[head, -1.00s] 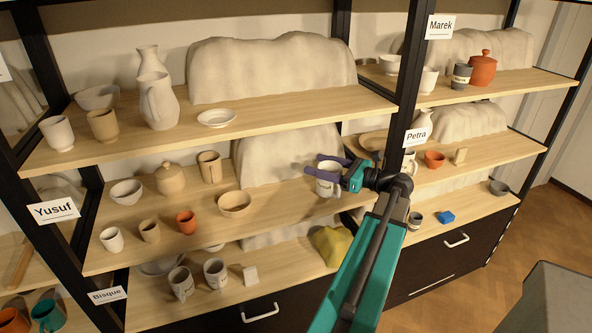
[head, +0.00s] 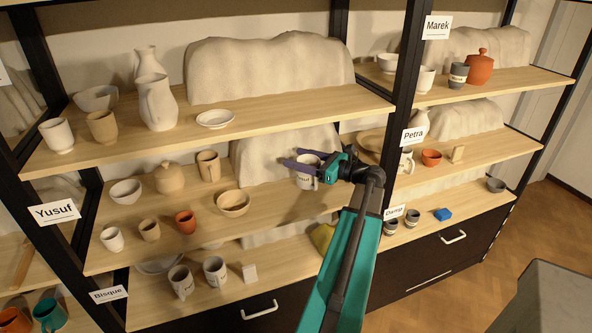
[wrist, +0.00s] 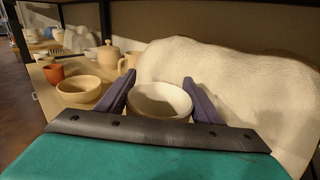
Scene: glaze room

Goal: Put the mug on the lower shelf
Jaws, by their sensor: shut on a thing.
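My gripper (head: 308,166) is shut on a pale mug (head: 306,181) with dark lettering, held upright at the right part of the middle shelf (head: 277,205). I cannot tell whether its base touches the board. In the wrist view the mug's open rim (wrist: 160,101) shows between the two purple fingers of my gripper (wrist: 160,98).
On the middle shelf, a tan bowl (head: 233,203), an orange cup (head: 185,222) and a lidded jar (head: 169,178) stand left of the mug. A draped pale cloth form (head: 270,160) rises behind. A black upright (head: 398,150) stands right. The lower shelf has bare board right of the white block.

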